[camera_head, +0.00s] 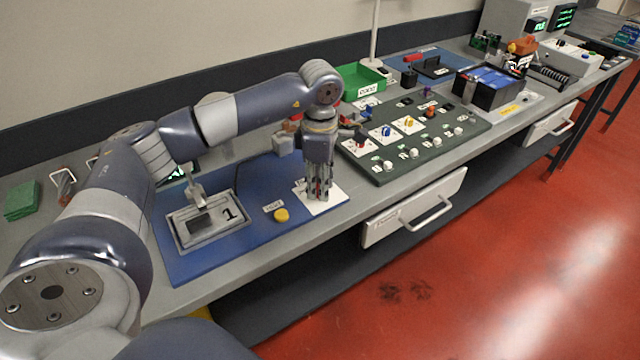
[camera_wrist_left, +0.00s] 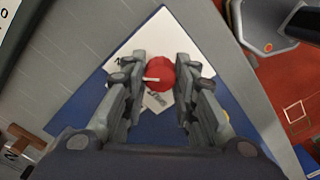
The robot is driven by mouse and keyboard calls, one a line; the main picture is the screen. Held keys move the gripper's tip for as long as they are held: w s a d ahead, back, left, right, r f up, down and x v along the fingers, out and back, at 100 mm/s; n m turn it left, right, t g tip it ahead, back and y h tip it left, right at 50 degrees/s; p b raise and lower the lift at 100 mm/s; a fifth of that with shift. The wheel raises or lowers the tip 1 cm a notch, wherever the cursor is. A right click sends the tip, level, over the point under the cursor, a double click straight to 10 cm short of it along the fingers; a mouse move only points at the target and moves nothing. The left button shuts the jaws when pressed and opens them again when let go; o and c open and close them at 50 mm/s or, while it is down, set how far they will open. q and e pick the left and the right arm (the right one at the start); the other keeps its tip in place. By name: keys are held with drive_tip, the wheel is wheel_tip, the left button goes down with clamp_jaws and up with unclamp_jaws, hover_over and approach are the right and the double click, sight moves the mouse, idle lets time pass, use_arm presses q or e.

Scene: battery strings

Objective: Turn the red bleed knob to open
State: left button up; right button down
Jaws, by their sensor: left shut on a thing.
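The red bleed knob (camera_wrist_left: 163,75) is round, with a white pointer line that points left in the left wrist view. It sits over a white label plate (camera_wrist_left: 136,42), which also shows in the head view (camera_head: 330,202) at the right end of a blue board. My left gripper (camera_head: 318,196) points straight down over that plate. In the left wrist view its fingers (camera_wrist_left: 161,88) stand on both sides of the knob, shut on it. In the head view the fingers hide the knob. My right gripper is in neither view.
The blue board (camera_head: 185,268) also carries a yellow button (camera_head: 281,215) and a grey framed unit marked 1 (camera_head: 208,222). A dark green panel (camera_head: 405,172) with several knobs lies to the right. A green bin (camera_head: 360,80) stands behind. The bench's front edge runs close by.

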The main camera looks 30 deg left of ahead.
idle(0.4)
use_arm(q)
drive_tip(key=o, duration=1.1)
drive_tip(key=shift+r, duration=0.15)
wheel_tip(320, 180, up, 12)
drive_tip(key=shift+f, duration=0.1)
